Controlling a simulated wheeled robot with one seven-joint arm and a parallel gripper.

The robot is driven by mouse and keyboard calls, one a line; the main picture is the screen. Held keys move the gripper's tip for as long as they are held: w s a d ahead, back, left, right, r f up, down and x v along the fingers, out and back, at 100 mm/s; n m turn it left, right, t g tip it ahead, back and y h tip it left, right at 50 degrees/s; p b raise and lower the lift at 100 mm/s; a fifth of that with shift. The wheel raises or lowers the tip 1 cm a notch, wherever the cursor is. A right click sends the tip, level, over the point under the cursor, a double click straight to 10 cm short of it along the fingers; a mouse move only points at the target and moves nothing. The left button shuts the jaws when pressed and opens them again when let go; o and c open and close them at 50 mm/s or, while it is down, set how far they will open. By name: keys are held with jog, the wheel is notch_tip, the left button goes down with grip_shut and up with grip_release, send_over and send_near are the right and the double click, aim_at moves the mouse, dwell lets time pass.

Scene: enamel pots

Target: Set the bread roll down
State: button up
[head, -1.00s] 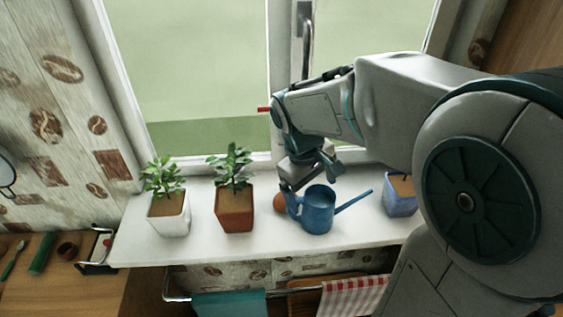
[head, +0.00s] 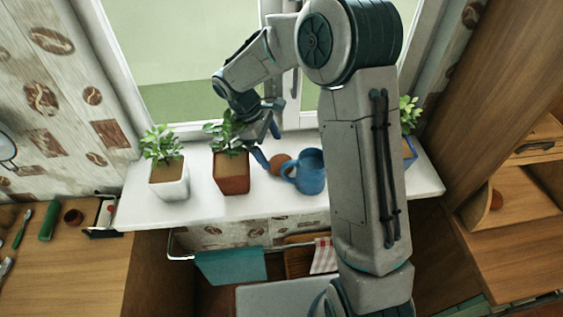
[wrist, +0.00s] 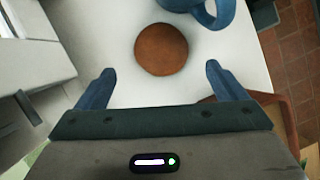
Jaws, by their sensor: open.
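The bread roll (wrist: 161,49) is a round brown bun lying on the white windowsill. It also shows in the head view (head: 279,160), just left of the blue watering can's handle. My gripper (wrist: 156,85) is open and empty, its two blue fingers apart, with the roll ahead of the gap between them. In the head view my gripper (head: 268,150) is above the sill, between the terracotta pot and the roll. The roll is apart from both fingers in the wrist view.
The blue watering can (head: 311,172) stands right beside the roll. A terracotta pot (head: 231,175) with a plant is close on the left, and a white pot (head: 169,180) further left. A blue pot (head: 409,150) is partly behind my arm. The sill (head: 205,208) has bare front space.

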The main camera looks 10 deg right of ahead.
aim_at(277, 159)
jog(key=p+x, duration=0.1)
jog(key=x, duration=0.4)
jog(key=shift+s+d+f, duration=0.1)
jog(key=shift+d+f, duration=0.05)
jog(key=c, duration=1.1)
